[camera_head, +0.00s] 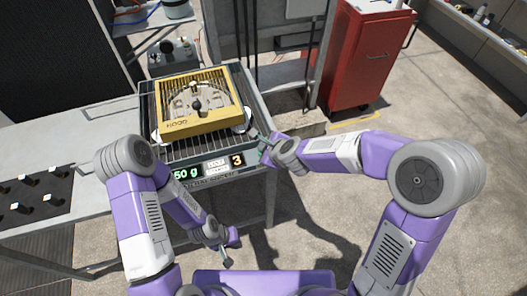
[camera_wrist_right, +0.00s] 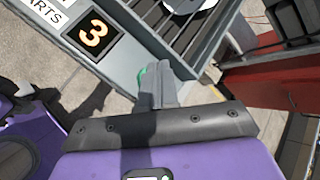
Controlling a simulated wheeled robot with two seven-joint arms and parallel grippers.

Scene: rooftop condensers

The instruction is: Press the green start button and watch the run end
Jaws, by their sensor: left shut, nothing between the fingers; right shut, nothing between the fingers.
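The machine (camera_head: 205,151) has a slatted top and a front panel showing a green "50 g" and an orange "3" (camera_head: 236,160). The 3 also shows in the right wrist view (camera_wrist_right: 94,34). A yellow frame (camera_head: 205,122) rests on the slats. My right gripper (camera_head: 261,150) is shut and empty at the panel's right end. In the right wrist view its fingertips (camera_wrist_right: 157,77) are at a small green button (camera_wrist_right: 141,76), mostly hidden behind them; I cannot tell whether they touch or press it. My left gripper (camera_head: 228,262) is shut and empty, low in front of the machine.
A grey table (camera_head: 60,150) extends left, with a dark mat of small pale-topped pieces (camera_head: 35,195) on it. A red cabinet (camera_head: 362,55) stands at the back right. The concrete floor to the right of the machine is mostly clear.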

